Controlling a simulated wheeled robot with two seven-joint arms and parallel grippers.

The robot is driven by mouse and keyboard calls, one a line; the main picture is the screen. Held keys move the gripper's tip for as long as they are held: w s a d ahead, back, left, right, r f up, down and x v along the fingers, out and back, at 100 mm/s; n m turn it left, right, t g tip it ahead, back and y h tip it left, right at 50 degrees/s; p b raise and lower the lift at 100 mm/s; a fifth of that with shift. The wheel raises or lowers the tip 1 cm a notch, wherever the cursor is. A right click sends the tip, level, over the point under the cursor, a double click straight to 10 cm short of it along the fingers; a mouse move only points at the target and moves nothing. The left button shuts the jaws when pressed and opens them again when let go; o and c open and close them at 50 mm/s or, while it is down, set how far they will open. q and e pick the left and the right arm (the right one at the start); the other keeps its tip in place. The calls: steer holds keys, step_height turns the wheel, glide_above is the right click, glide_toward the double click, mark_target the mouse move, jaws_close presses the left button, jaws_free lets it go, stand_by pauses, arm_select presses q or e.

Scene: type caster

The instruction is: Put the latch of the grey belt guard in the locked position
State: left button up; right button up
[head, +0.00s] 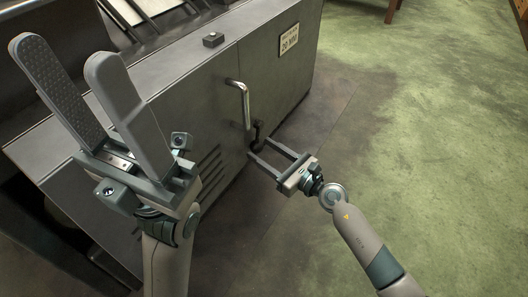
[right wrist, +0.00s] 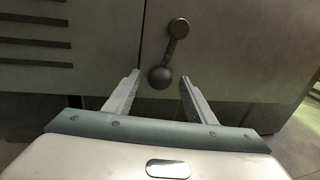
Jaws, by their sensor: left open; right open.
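The grey belt guard (head: 190,90) is a large box-like cabinet with a seam down its front. Its latch (head: 256,134) is a small dark lever below a metal handle. In the right wrist view the latch (right wrist: 169,54) has a round pivot at the top and a ball knob at the lower left end, so it hangs down, slightly tilted. My right gripper (head: 266,150) is open, with its fingers on either side of the knob; I cannot tell whether they touch it. My left gripper (head: 62,65) is open and empty, raised near the camera, away from the latch.
A bright metal handle (head: 241,104) stands out from the guard just above the latch. A sign plate (head: 289,39) and vent slots (head: 209,172) are on its front. A small dark block (head: 213,40) sits on top. The green floor (head: 430,120) at right is mostly clear.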

steer(key=shift+w+a, duration=0.15)
steer(key=shift+a, duration=0.05)
jaws_close()
steer(key=shift+r, duration=0.1)
